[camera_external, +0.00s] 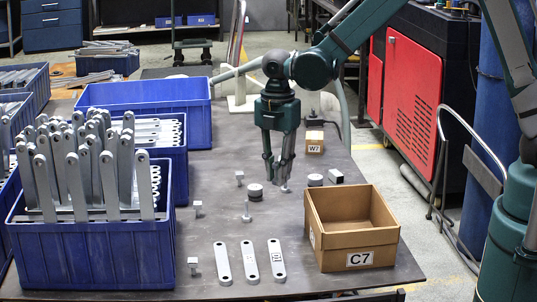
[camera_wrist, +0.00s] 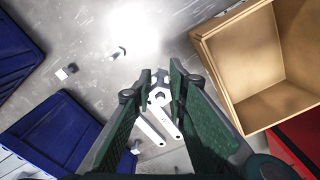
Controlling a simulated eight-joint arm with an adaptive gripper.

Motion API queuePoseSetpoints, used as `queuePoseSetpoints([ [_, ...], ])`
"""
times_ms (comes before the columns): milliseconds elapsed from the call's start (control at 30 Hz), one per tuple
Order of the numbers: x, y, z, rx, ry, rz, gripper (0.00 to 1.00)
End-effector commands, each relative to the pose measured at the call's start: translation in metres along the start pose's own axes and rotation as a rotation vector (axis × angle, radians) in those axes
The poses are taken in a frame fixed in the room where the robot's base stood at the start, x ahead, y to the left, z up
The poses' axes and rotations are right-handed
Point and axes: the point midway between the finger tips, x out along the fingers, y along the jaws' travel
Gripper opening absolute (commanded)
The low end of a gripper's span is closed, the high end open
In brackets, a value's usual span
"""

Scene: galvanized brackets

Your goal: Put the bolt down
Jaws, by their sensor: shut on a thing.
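My gripper (camera_external: 279,182) points down over the middle of the table, its fingers close to the tabletop. It is shut on a grey bolt (camera_external: 285,187), of which only a small part shows below the fingertips. In the wrist view my gripper (camera_wrist: 161,85) has the bolt's hex-shaped end (camera_wrist: 160,93) between its fingertips. The fingers hide most of the bolt, and I cannot tell whether it touches the table.
An open cardboard box marked C7 (camera_external: 350,240) stands right of my gripper. Three flat brackets (camera_external: 248,262) lie in front. Blue bins (camera_external: 95,250) line the left side. A small W7 box (camera_external: 315,142) stands behind.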

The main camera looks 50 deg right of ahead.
Motion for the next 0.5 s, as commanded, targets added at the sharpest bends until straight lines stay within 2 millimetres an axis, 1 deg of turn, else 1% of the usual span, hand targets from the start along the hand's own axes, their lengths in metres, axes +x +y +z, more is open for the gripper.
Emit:
queuePoseSetpoints([
  [133, -0.02, -0.001, 0.0, 0.0, 0.0, 0.0, 0.03],
  [367, -0.019, -0.031, 0.002, 0.026, 0.0, 0.001, 0.03],
  [500, -0.021, -0.054, 0.004, 0.047, 0.0, 0.002, 0.03],
])
